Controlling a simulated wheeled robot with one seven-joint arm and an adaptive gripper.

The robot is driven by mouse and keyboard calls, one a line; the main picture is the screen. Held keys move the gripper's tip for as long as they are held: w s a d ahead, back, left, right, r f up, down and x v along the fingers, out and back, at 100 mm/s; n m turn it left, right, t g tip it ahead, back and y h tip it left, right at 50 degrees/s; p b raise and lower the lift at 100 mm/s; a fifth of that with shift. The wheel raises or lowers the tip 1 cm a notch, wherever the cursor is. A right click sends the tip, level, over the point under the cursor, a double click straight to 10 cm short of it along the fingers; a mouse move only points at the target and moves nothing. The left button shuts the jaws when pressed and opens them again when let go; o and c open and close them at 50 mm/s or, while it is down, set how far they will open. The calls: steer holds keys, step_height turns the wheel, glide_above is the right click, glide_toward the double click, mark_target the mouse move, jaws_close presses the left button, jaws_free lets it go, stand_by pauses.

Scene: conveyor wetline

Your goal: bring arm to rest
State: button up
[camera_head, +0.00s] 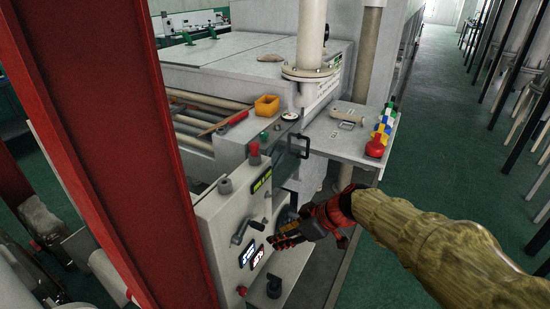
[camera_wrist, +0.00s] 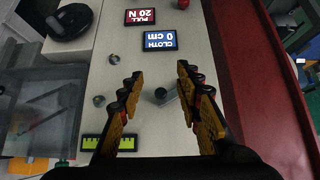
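My gripper (camera_head: 284,240) is at the end of my arm, which reaches in from the right in the head view. It is in front of the grey control panel (camera_head: 228,226) of the machine. In the wrist view my gripper (camera_wrist: 153,98) has its two yellow-and-black fingers spread apart with nothing held between them. A small grey lever or knob (camera_wrist: 162,95) on the panel shows between and beyond the fingers. I cannot tell whether the fingers touch the panel.
A red post (camera_head: 115,120) stands close at left. A side shelf (camera_head: 345,138) holds a red bulb-shaped item (camera_head: 375,147) and colored pieces. A yellow bin (camera_head: 267,105) sits on the machine.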

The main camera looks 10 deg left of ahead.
steer(key=s+d+m+g+h+p, duration=0.1)
steer(key=s+d+m+h, duration=0.2)
steer(key=s+d+m, duration=0.7)
steer(key=s+d+r+m+t+h+p, duration=0.3)
steer(key=s+d+r+h+p, duration=0.1)
steer(key=s+d+r, duration=0.9)
step_height(320, 180, up, 2)
steer(key=shift+s+r+m+t+h+p, duration=0.1)
steer(key=shift+s+m+t+h+p, duration=0.15)
steer(key=shift+p, duration=0.5)
